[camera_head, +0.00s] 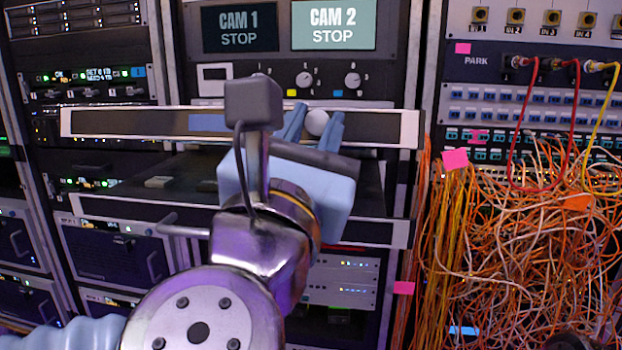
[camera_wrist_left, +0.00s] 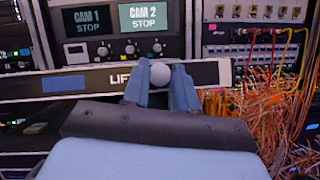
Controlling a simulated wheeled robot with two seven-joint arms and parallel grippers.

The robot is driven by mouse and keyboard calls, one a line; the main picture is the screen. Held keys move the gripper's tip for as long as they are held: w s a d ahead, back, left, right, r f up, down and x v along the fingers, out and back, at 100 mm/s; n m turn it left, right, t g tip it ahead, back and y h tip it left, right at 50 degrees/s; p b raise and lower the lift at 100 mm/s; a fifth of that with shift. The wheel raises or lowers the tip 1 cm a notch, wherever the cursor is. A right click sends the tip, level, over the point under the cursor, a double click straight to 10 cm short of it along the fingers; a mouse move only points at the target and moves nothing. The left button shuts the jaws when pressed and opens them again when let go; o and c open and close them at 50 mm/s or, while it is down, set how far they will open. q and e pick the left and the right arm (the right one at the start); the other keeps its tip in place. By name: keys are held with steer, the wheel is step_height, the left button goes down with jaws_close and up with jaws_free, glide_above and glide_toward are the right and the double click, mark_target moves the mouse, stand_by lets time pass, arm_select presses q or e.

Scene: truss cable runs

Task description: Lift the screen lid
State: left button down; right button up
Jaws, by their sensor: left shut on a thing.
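The screen lid (camera_head: 130,123) is a wide dark panel with a pale frame and a blue strip, across the middle rack. A round white knob (camera_head: 317,122) sits on this front. My left gripper (camera_head: 313,124) has its blue fingers on both sides of the knob and is shut on it; this also shows in the left wrist view (camera_wrist_left: 158,76). My wrist hides part of the lid's middle and what lies below. My right gripper is not in view.
Below the lid is a dark pull-out shelf (camera_head: 140,192) with a pale front rail. Two screens, CAM 1 (camera_head: 240,27) and CAM 2 (camera_head: 333,25), stand above, over a knob panel. Tangled orange and yellow cables (camera_head: 530,250) hang close on the right.

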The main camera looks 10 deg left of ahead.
arm_select(q)
steer(key=w+r+p, duration=0.1)
steer(key=r, duration=0.2)
steer(key=w+r+p, duration=0.1)
steer(key=w+r, duration=0.1)
steer(key=r, duration=0.1)
steer(key=w+r+p, duration=0.1)
steer(key=r, duration=0.3)
steer(key=shift+w, duration=0.2)
steer(key=shift+w+a+r, duration=0.1)
steer(key=shift+w+r, duration=0.35)
steer(key=shift+r, duration=0.05)
steer(key=c, duration=1)
jaws_free()
steer(key=shift+s, duration=0.15)
steer(key=shift+o, duration=0.5)
steer(key=shift+f, duration=0.1)
steer(key=shift+f, duration=0.1)
steer(key=shift+s+f, duration=0.15)
steer(key=shift+s, duration=0.1)
steer(key=b+v, duration=0.3)
steer(key=v, duration=1)
